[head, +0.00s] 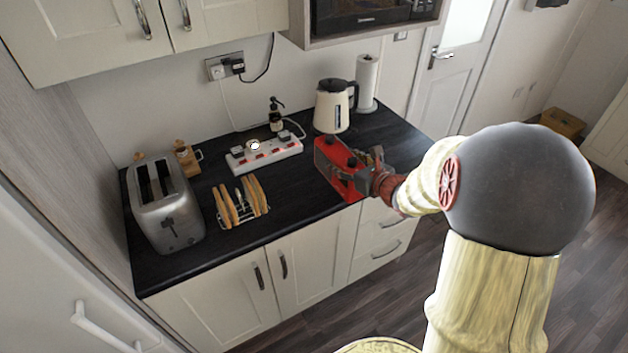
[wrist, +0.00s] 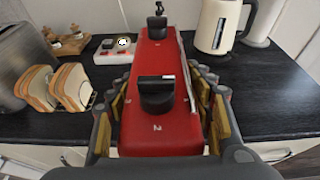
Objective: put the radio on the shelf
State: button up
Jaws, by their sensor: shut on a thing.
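The radio is a red box with black knobs (head: 335,168). It is at the right part of the dark worktop, near the front edge, in the head view. In the wrist view the radio (wrist: 163,128) fills the middle, with its knobbed face towards the camera. My gripper (head: 373,176) is shut on it from the right in the head view; in the wrist view its fingers (wrist: 162,98) lie along both sides. I cannot tell whether the radio touches the worktop. No empty shelf is clearly in view; a microwave (head: 365,14) fills the wall unit above.
Wall cupboards (head: 90,35) hang above. Free worktop lies between rack and radio.

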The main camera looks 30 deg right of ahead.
aim_at(319, 164)
jog(key=x, duration=0.3)
jog(key=a+b+x, duration=0.1)
jog(key=x, duration=0.2)
jog(key=shift+a+f, duration=0.2)
jog(key=shift+f, duration=0.05)
jog(key=w+f, duration=0.1)
jog(key=w+f+b, duration=0.1)
jog(key=w+f, duration=0.1)
jog(key=w+a+f, duration=0.1)
jog(key=f, duration=0.1)
jog(key=shift+w+f+b, duration=0.15)
jog(key=shift+w+b, duration=0.05)
jog(key=shift+b, duration=0.1)
jog(key=shift+w+f+b, duration=0.2)
jog(key=shift+f+b, duration=0.3)
jog(key=shift+f, duration=1.2)
jog(key=shift+f, duration=0.15)
jog(key=o, duration=1.8)
jog(key=shift+s+f, duration=0.1)
